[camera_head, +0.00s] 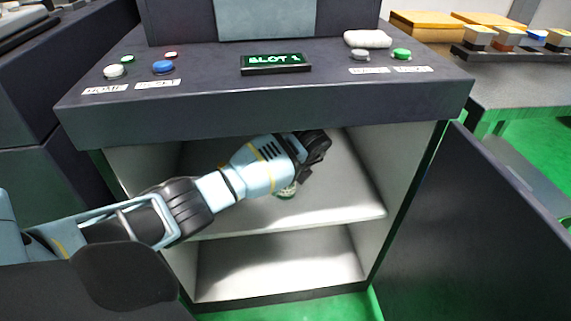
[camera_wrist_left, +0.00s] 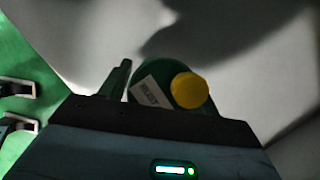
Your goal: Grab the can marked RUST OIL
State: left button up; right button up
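A green can (camera_wrist_left: 178,72) with a yellow cap (camera_wrist_left: 189,90) and a white label shows just beyond my left gripper in the left wrist view. The label's lettering is too blurred to read surely. My left gripper (camera_head: 313,158) reaches into the cabinet over the can. One finger stands left of the can in the wrist view, with a slight gap; the other finger is hidden. My right gripper is not in view.
The cabinet's top ledge (camera_head: 270,105) with buttons and a "SLOT 1" display overhangs the opening. An open dark door (camera_head: 470,220) stands at the right. The lower compartment (camera_head: 280,270) looks empty. Side walls bound the shelf.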

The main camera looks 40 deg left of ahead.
pick_arm(q)
jog(key=c, duration=0.8)
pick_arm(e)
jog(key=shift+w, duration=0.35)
pick_arm(q)
jog(key=shift+r, duration=0.1)
